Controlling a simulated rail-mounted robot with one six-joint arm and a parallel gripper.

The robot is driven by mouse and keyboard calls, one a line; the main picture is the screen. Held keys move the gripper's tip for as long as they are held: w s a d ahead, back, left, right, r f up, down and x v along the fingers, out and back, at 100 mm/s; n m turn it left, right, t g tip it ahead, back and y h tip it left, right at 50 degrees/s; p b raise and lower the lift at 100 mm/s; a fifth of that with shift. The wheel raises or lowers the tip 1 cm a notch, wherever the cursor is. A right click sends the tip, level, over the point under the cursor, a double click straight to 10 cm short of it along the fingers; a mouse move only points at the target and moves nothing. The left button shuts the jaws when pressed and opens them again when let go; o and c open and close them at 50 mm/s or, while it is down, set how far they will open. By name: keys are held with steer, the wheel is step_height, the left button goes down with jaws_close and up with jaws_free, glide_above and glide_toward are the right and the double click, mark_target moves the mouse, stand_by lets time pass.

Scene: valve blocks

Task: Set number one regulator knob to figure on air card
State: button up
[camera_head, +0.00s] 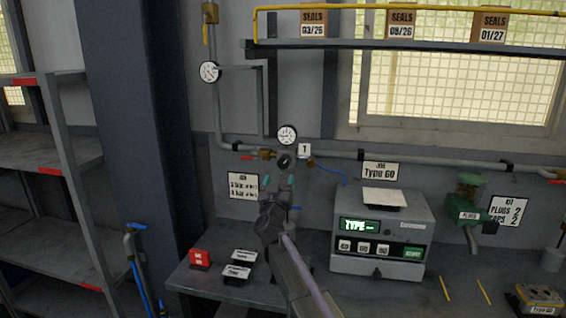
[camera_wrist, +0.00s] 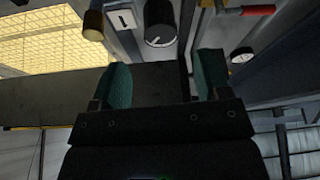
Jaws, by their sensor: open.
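The number one regulator knob (camera_head: 285,162) is black and round. It sits on the wall pipe under a round white gauge (camera_head: 287,135), beside a "1" tag (camera_head: 304,149). In the wrist view the knob (camera_wrist: 160,22) shows a white mark near its lower rim, with the "1" tag (camera_wrist: 123,20) to its left. My gripper (camera_head: 279,182) is open and empty, a little below the knob in the head view. In the wrist view its green-padded fingers (camera_wrist: 163,75) stand apart, with the knob beyond them. A white card (camera_head: 243,186) hangs on the wall to the left; its writing is too small to read.
A test box (camera_head: 382,240) reading "TYPE" stands on the bench at right. Black blocks with white labels (camera_head: 238,270) and a red block (camera_head: 200,259) lie at left. A red-handled valve (camera_head: 252,156) is left of the knob.

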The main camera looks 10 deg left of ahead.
mark_target(283, 165)
steer(key=p+x, duration=0.2)
steer(key=x, duration=0.6)
steer(key=shift+r+p, duration=0.15)
steer(key=shift+p, duration=0.25)
steer(key=shift+w, duration=0.45)
steer(key=c, duration=0.9)
